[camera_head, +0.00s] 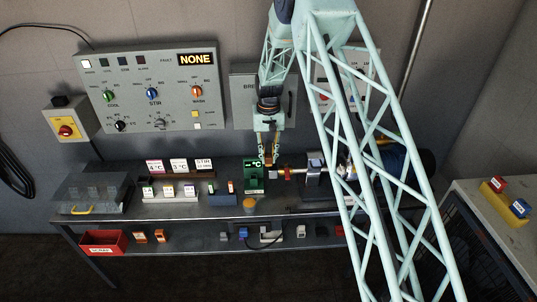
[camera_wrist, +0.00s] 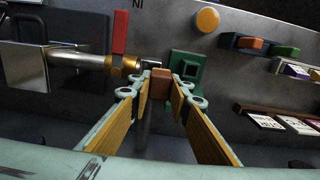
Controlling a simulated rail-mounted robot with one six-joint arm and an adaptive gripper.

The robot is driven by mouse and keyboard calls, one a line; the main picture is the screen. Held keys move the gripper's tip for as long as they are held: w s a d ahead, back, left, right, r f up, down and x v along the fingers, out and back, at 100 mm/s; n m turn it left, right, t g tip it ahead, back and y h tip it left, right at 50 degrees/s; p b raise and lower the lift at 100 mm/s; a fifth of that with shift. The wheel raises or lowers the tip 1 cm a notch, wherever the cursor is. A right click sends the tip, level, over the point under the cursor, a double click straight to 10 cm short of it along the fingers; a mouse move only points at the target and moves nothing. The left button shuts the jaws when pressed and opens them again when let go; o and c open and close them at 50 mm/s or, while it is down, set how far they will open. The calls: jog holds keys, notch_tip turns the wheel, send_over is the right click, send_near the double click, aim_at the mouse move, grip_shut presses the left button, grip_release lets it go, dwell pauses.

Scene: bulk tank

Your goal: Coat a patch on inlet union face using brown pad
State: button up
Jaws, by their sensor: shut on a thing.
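My gripper (camera_wrist: 161,82) is shut on a brown pad (camera_wrist: 161,85), held between its fingertips. In the head view my gripper (camera_head: 269,156) points down over the bench, just left of the pipe. The inlet pipe (camera_wrist: 85,59) comes from the left in the wrist view and ends in a brass union (camera_wrist: 130,64) beside a red lever (camera_wrist: 119,32). The pad is close to the right of the union's end. I cannot tell whether they touch. The union's face is mostly hidden, and no coating can be made out.
A green device (camera_head: 254,176) with a display stands close to my gripper; it also shows in the wrist view (camera_wrist: 188,67). An orange round knob (camera_head: 250,204) is at the bench's front edge. Pad holders (camera_head: 170,196) and a clear-lidded box (camera_head: 92,195) lie left. A control panel (camera_head: 152,90) hangs behind.

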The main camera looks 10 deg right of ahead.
aim_at(268, 155)
jog(key=shift+f, duration=0.55)
jog(key=shift+s+d+f, duration=0.1)
jog(key=shift+d+f, duration=0.15)
jog(key=shift+d, duration=0.2)
jog(key=shift+s+d+f, duration=0.1)
jog(key=shift+d+f, duration=0.1)
jog(key=shift+d, duration=0.25)
jog(key=shift+c, duration=0.2)
jog(key=shift+s+d, duration=0.1)
jog(key=shift+d, duration=1)
jog(key=shift+a, duration=0.15)
jog(key=shift+w+a, duration=0.2)
jog(key=shift+a, duration=1.05)
jog(key=shift+w+a, duration=0.1)
jog(key=shift+a, duration=0.55)
notch_tip(268, 155, up, 4)
jog(key=shift+d+f+p, duration=0.1)
jog(key=shift+f+p, duration=0.1)
jog(key=shift+p, duration=0.25)
jog(key=shift+r, duration=0.25)
jog(key=shift+r+p, duration=0.75)
jog(key=shift+r, duration=1.3)
jog(key=shift+f+b, duration=0.2)
jog(key=shift+b, duration=0.75)
jog(key=shift+r+b, duration=0.1)
jog(key=shift+b, duration=0.5)
